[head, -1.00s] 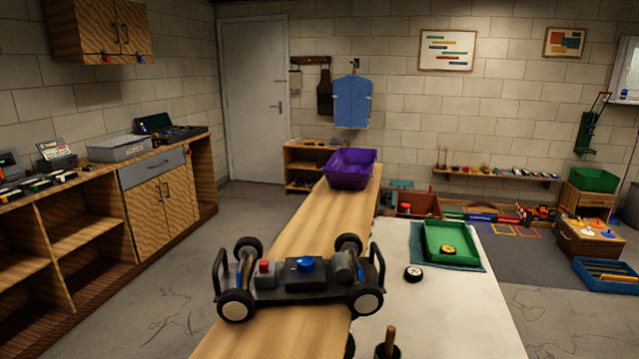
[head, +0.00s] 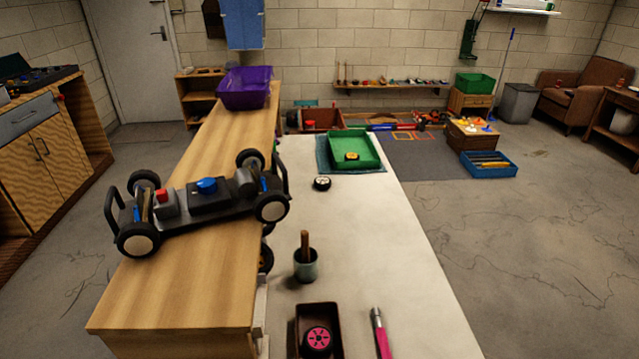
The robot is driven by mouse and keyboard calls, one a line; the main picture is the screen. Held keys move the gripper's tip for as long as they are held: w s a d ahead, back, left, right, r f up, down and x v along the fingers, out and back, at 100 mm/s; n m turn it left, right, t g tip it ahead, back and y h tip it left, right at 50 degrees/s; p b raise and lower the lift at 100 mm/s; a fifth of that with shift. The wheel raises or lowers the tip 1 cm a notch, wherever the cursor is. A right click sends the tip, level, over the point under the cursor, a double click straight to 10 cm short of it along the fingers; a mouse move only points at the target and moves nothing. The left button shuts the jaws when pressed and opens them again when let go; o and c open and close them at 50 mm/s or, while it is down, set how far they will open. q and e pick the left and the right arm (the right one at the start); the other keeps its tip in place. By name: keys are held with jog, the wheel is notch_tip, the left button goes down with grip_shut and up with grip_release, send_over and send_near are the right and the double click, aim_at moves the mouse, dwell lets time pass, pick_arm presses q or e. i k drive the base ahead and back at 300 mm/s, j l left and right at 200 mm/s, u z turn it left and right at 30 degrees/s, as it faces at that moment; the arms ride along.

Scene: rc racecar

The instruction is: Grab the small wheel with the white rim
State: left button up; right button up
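A small black wheel with a white rim (head: 321,184) lies flat on the white tabletop (head: 370,240), just in front of the green tray (head: 372,146). Another small wheel with a yellow rim (head: 352,156) lies inside that tray. A wheel with a pink rim (head: 318,338) lies in a dark box (head: 301,312) at the near edge of the view. The car chassis (head: 212,205) on the wooden bench carries larger wheels with pale hubs. Neither of my grippers shows in the head view.
The wooden bench (head: 190,290) stands higher, along the left of the white table. A cup with a wooden handle (head: 306,264) and a pink-handled tool (head: 381,333) stand or lie on the table. A purple bin (head: 246,88) sits at the bench's far end. The floor at right is open.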

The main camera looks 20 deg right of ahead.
aim_at(321, 182)
jog(key=k, duration=0.35)
jog(key=k+u, duration=0.3)
jog(key=k, duration=0.15)
jog(key=k+j+u, duration=0.3)
jog(key=k, duration=0.15)
jog(key=i+l+u, duration=0.1)
jog(key=l+u, duration=0.3)
jog(key=l, duration=0.25)
jog(key=l+u, duration=0.4)
jog(key=l, duration=2.9)
